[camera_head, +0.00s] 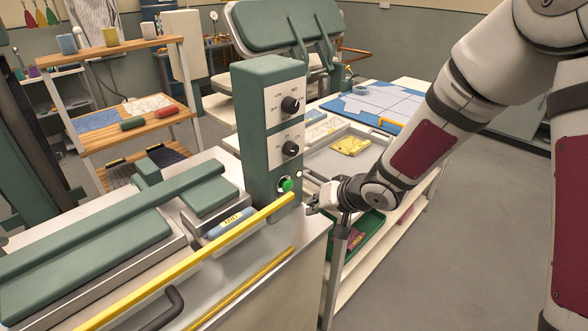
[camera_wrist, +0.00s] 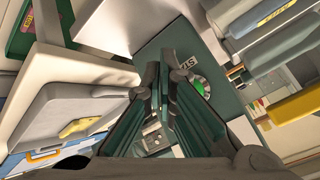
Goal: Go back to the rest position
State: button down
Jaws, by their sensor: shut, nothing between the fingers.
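My gripper (camera_head: 314,202) is at the right of the green control box (camera_head: 256,130), just beside its lower front corner. Its fingers are together and hold nothing; they also show in the wrist view (camera_wrist: 160,78), pointing at the box's green and white face. The round green button (camera_head: 287,185) on the box is close to the fingertips; in the head view a small gap shows between them. My arm reaches in from the upper right.
A yellow bar (camera_head: 190,258) runs along the press's front edge. A blue labelled cylinder (camera_head: 229,222) lies behind it. A grey tray (camera_head: 340,160) with a yellow cloth (camera_head: 350,145) stands behind my gripper, above a green crate (camera_head: 365,230). The floor (camera_head: 465,220) at right is clear.

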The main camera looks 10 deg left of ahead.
jog(key=s+d+r+m+t+h, duration=0.1)
jog(key=s+d+r+h, duration=0.2)
jog(key=d+r, duration=0.55)
jog(key=s+d+r+h, duration=0.4)
jog(key=d+r, duration=0.4)
jog(key=d, duration=0.1)
jog(key=s+d+r+g, duration=0.1)
jog(key=s+r, duration=0.1)
jog(key=s, duration=0.9)
jog(key=s+d+r+g, duration=0.1)
jog(key=s+d+r, duration=0.1)
jog(key=s, duration=0.8)
jog(key=shift+s+r+m+y, duration=0.3)
jog(key=shift+s+r+m, duration=0.1)
jog(key=shift+r, duration=0.2)
